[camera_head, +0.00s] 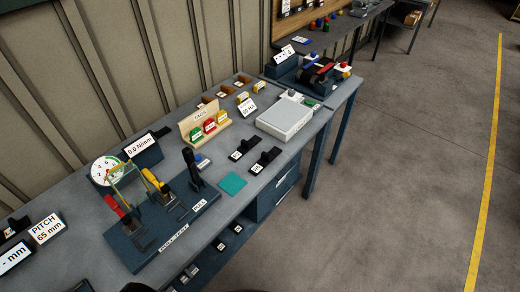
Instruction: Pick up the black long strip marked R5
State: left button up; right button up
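Two black long strips lie side by side on the grey bench top, each with a small white label at its near end. One strip (245,148) is farther left and the other strip (268,158) is nearer the bench's front edge. The labels are too small to read surely, so I cannot tell which is marked R5. Several smaller dark pieces with white labels (221,246) sit low under the bench's front edge; their marks are also unclear. Neither of my grippers shows.
A teal square (233,184) lies left of the strips. A white-topped box (286,118) stands behind them. A test stand with a dial (106,170) and a black lever (192,168) is at left. A rack of coloured tags (209,126) is at the back. The floor at right is clear.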

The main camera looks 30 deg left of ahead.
aim_at(265, 158)
jog(key=u, duration=0.65)
jog(key=i, duration=0.8)
jog(key=u, duration=1.1)
jog(key=i, duration=0.2)
jog(key=u, duration=0.15)
